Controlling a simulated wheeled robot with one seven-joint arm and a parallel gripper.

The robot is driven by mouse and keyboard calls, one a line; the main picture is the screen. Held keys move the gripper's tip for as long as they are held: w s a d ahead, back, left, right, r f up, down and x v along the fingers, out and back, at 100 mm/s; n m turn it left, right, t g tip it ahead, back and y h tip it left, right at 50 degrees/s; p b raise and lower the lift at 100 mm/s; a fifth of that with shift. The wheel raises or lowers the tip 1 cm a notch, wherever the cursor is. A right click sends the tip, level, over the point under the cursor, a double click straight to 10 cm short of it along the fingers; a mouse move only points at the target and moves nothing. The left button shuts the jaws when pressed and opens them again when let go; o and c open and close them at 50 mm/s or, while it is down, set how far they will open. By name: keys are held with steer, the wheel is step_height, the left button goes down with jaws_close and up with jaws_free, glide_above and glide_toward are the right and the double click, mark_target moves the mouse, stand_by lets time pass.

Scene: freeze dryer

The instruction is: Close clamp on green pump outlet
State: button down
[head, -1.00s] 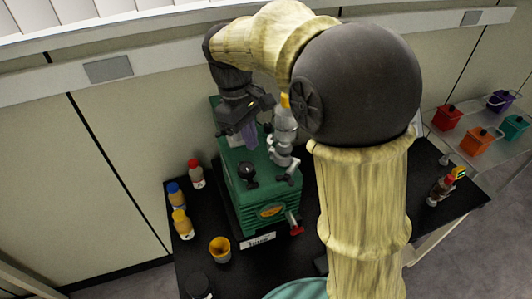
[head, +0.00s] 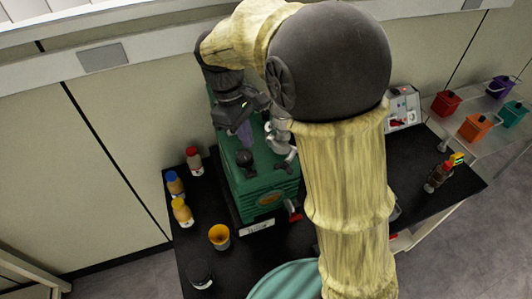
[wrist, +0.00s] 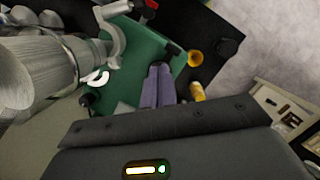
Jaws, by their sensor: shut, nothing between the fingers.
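The green pump (head: 262,183) stands on the black bench; it also shows in the wrist view (wrist: 146,45). Its grey metal outlet fitting (head: 279,142) rises from the top, partly hidden by my arm. In the wrist view a large grey metal pipe (wrist: 45,68) fills the left side. A small white curved piece (wrist: 97,78), possibly part of the clamp, shows beside it; whether the clamp is open is unclear. My gripper (head: 246,138) is above the pump, just left of the fitting. Its purple fingers (wrist: 157,86) are together and empty.
Bottles with red (head: 194,160), blue (head: 175,184) and yellow (head: 181,211) caps stand left of the pump. A wall rail runs behind. Coloured baskets (head: 475,128) sit at the right.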

steer(key=p+x, duration=0.1)
steer(key=x, duration=0.3)
steer(key=shift+s+d+f, duration=0.1)
steer(key=shift+d+f, duration=0.05)
steer(key=shift+f, duration=0.2)
steer(key=s+d, duration=0.1)
steer(key=d+p, duration=0.1)
steer(key=shift+s+d+r, duration=0.1)
steer(key=shift+s+d, duration=0.25)
steer(key=shift+d, duration=0.05)
steer(key=shift+s+d, duration=0.15)
steer(key=shift+d, duration=0.1)
